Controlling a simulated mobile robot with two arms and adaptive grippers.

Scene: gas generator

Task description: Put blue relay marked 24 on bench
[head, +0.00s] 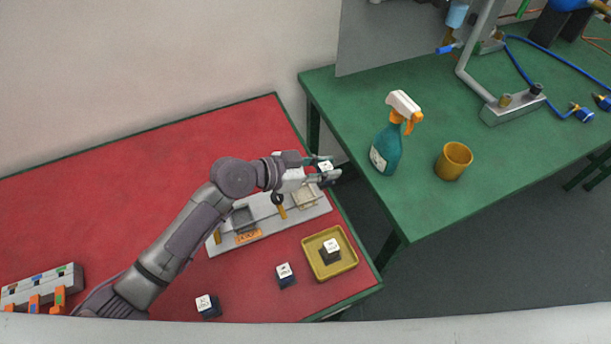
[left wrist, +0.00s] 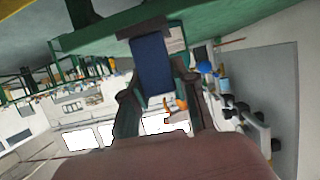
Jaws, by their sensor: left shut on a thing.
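My left gripper (head: 325,170) is shut on a small relay with a white top (head: 325,165). It holds the relay above the right edge of the red table, near the gap before the green table. In the left wrist view the held relay shows a blue side (left wrist: 153,66) between the two fingers. Its marking is too small to read. The green bench (head: 440,215) stands to the right, and the red table (head: 110,200) lies under my left arm. My right gripper is not in view.
A grey fixture (head: 262,222) and a yellow tray (head: 316,267) with a white-topped relay (head: 331,247) sit on the red table. Two more relays (head: 285,274) (head: 207,307) lie nearby. A spray bottle (head: 387,148) and a yellow cup (head: 453,163) stand on the green bench.

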